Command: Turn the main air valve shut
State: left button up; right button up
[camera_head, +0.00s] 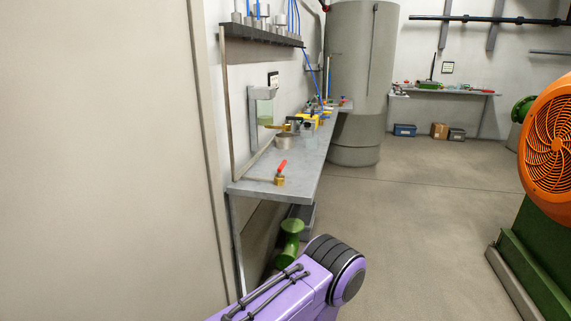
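A small brass valve (280,180) with a red lever handle (282,166) stands on the near end of the grey workbench (253,189) along the left wall. The lever is raised and tilts up to the right. A thin pipe runs from the valve's left side to a pipe up the wall. No label shows, so I cannot tell for certain that it is the main air valve. A purple arm link of mine is at the bottom centre, in front of and below the bench. Neither gripper is in view.
A pale wall or door panel (100,160) fills the left. A green flanged pipe piece (289,240) is below the bench. A large grey tank (358,80) stands behind it. An orange fan-covered machine (553,140) is at the right. The floor (430,220) between is clear.

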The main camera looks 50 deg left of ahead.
aim_at(284, 163)
jog(key=k, duration=0.55)
jog(key=u, duration=0.8)
jog(key=i, duration=0.5)
jog(key=z, duration=0.05)
